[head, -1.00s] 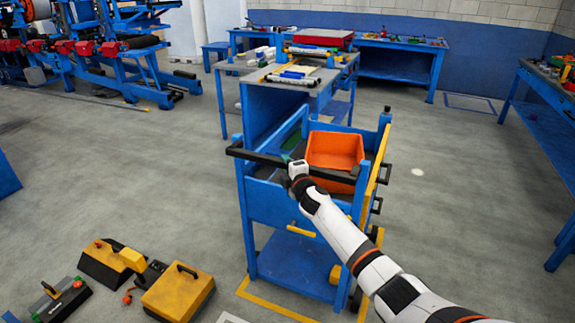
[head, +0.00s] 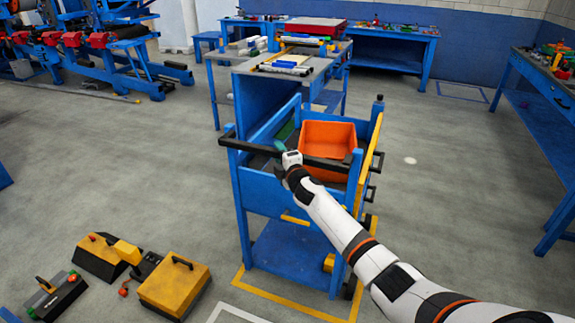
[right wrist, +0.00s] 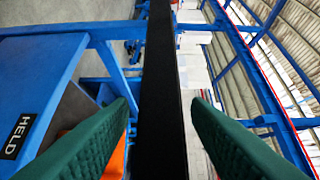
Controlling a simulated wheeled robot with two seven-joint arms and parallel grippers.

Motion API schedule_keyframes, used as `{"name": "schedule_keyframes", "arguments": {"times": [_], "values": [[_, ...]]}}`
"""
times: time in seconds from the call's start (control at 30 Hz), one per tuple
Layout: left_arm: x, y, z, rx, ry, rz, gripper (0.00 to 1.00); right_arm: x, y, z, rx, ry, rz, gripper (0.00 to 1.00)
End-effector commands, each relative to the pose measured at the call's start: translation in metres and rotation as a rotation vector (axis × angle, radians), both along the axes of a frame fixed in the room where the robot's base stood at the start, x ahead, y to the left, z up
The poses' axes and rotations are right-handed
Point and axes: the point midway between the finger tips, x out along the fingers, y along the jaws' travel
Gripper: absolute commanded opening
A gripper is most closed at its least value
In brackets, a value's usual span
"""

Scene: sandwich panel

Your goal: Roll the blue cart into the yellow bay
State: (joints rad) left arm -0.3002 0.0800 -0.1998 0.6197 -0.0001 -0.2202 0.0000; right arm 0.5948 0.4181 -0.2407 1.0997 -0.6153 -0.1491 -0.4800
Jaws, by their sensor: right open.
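The blue cart (head: 279,195) stands upright with an orange bin (head: 328,139) on top and a black handle bar (head: 240,145) across its near side. The yellow bay (head: 281,305) is an outline on the floor. Its near line runs in front of the cart, and the cart's visible near feet appear inside it; its far side is hidden. My right gripper (head: 283,150) is at the handle bar. In the right wrist view its green fingers (right wrist: 163,120) are open, one on each side of the black bar (right wrist: 162,90), with gaps visible. My left gripper is not in view.
A blue workbench (head: 262,85) with papers and tools stands close behind the cart. Yellow and black tool cases (head: 174,288) lie on the floor at the near left. Another blue bench (head: 540,115) stands at the right. Floor between the cart and that bench is clear.

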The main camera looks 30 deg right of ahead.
Motion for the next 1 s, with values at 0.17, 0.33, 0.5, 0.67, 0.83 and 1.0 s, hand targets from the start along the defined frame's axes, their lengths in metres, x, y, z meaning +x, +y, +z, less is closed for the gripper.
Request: {"name": "schedule_keyframes", "arguments": {"times": [0.17,0.33,0.5,0.67,0.83,1.0], "values": [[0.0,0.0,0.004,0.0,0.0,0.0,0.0,-0.024,0.003,-0.001,-0.003,0.003,0.001,0.44],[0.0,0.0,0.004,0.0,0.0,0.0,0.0,-0.055,0.007,-0.002,-0.003,0.003,0.001,0.44],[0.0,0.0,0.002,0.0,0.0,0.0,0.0,-0.084,0.01,-0.002,-0.002,0.003,0.002,0.44],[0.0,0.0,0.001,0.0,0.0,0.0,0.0,-0.103,0.013,-0.002,-0.001,0.003,0.002,0.44],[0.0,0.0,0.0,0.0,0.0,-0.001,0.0,-0.112,0.014,-0.001,-0.001,0.002,0.001,0.44],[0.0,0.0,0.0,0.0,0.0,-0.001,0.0,-0.114,0.014,-0.001,-0.001,0.003,0.0,0.44]]}}
